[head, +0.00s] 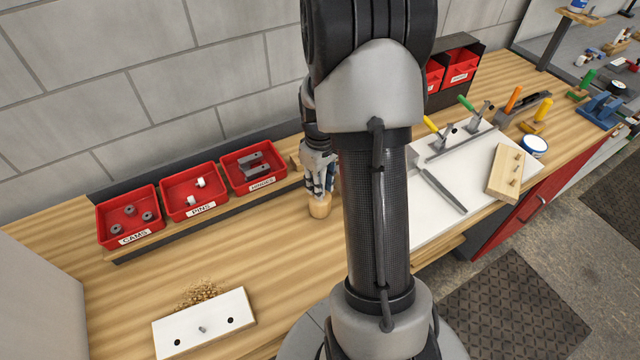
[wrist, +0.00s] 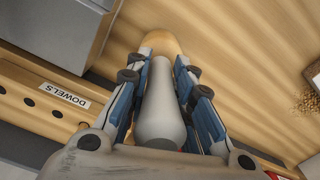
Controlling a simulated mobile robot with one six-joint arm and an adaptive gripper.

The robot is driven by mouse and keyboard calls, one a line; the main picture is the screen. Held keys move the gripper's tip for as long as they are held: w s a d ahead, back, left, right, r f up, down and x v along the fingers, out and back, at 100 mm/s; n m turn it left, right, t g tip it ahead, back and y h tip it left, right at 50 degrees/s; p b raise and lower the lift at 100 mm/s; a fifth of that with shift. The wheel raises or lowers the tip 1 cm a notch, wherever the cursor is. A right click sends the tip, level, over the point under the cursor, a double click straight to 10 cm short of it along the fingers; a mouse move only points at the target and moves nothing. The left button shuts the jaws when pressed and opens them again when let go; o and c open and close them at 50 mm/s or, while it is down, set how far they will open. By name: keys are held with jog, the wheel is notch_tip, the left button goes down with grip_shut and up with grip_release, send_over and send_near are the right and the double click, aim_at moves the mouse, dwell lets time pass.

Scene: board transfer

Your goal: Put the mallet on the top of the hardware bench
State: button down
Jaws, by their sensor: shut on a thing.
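My gripper (head: 322,186) is low over the wooden top of the hardware bench (head: 200,268), left of my dark arm. It is shut on the mallet (head: 320,207), whose tan rounded end shows below the fingers. In the wrist view, the blue-sided fingers of my gripper (wrist: 166,72) stand on both sides of the mallet's pale grey part (wrist: 162,105). The tan end lies beyond the fingertips, against bare wood grain. I cannot tell whether it touches the bench top. My arm hides part of the bench.
Red bins labelled CAMS (head: 128,215), PINS (head: 194,191) and HINGES (head: 253,166) line the back wall. A DOWELS strip (wrist: 57,95) is beside my gripper. A white drilled board (head: 204,325) lies front left near wood shavings (head: 200,294). A white board (head: 430,220) with tools lies right.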

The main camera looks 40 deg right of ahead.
jog(key=c, duration=1.9)
grip_release()
jog(key=shift+f, duration=0.2)
jog(key=o, duration=0.5)
jog(key=shift+r, duration=0.1)
notch_tip(320, 180, up, 12)
jog(key=p, duration=0.3)
jog(key=shift+a+r, duration=0.1)
jog(key=shift+r, duration=0.1)
jog(key=s+a+r+t, duration=0.2)
jog(key=s+a+r, duration=0.3)
jog(key=a, duration=0.4)
jog(key=s+a+r+t, duration=0.1)
jog(key=s+a+r, duration=0.2)
jog(key=a+r, duration=0.6)
jog(key=s+a+f+m+t, duration=0.1)
jog(key=s+a, duration=0.4)
jog(key=s, duration=0.2)
jog(key=shift+a+t, duration=0.2)
jog(key=shift+t, duration=0.1)
